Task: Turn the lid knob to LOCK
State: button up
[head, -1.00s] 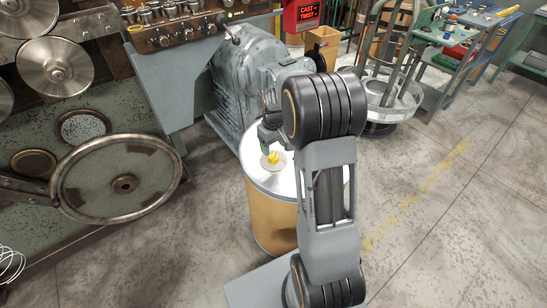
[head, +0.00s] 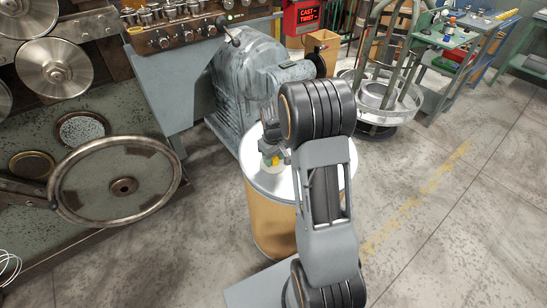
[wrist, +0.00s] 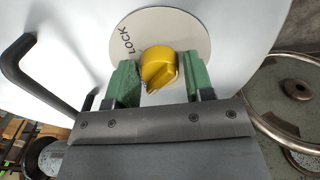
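The yellow lid knob (wrist: 160,68) sits on a pale round label plate on the white lid (wrist: 75,60). The word LOCK (wrist: 127,40) is printed on the plate, up and left of the knob. In the head view, the lid (head: 270,188) tops a tan drum (head: 268,225), and the knob (head: 267,163) is mostly hidden by my gripper (head: 272,160). In the wrist view, my gripper (wrist: 160,80) has its green fingers on either side of the knob. A gap shows by the left finger; the right finger is very close, and I cannot tell if it touches.
A black bar handle (wrist: 18,75) stands out at the lid's left in the wrist view. A grey machine housing (head: 245,80) is just behind the drum. A large handwheel (head: 118,182) is at left. A wire reel stand (head: 385,100) is behind right. The floor at right is clear.

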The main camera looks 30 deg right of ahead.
jog(key=c, duration=0.6)
jog(key=shift+o, duration=0.2)
jog(key=m+p, duration=0.1)
jog(key=m, duration=0.2)
jog(key=shift+r, duration=0.1)
jog(key=m+p, duration=0.1)
jog(key=m, duration=0.2)
jog(key=shift+m, duration=0.4)
jog(key=m+p, duration=0.1)
jog(key=m, duration=0.4)
jog(key=m+p, duration=0.1)
jog(key=m, duration=0.4)
jog(key=shift+m, duration=0.7)
